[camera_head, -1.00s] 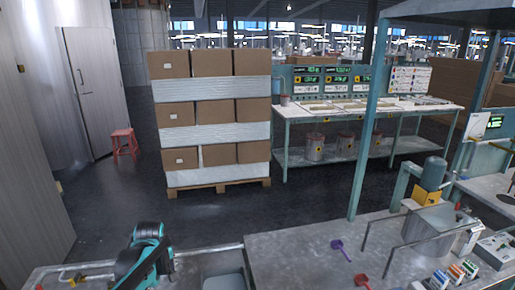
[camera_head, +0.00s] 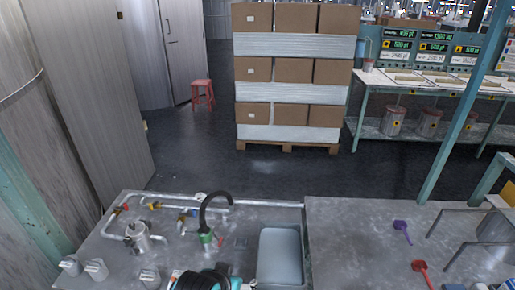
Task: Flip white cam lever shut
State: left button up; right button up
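A small white piece (camera_head: 201,196) sits on the pale pipe (camera_head: 255,202) along the back of the left bench. It may be the white cam lever, but it is too small to tell whether it stands open or shut. A black curved hose (camera_head: 216,195) arches just in front of it, rising from a green fitting (camera_head: 206,238) with a red part beside it. A teal and black part of my arm shows at the bottom edge, well in front of the pipe. No gripper fingers show in this view.
A metal pot-like fitting (camera_head: 138,237) and small coloured valves stand at the left. White knob-like pieces (camera_head: 97,269) line the front left. A grey tray (camera_head: 280,256) lies right of the hose. A purple scoop (camera_head: 403,229) and a red scoop (camera_head: 420,268) lie on the right bench.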

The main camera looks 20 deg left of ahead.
aim_at(185, 231)
jog(key=u, duration=1.35)
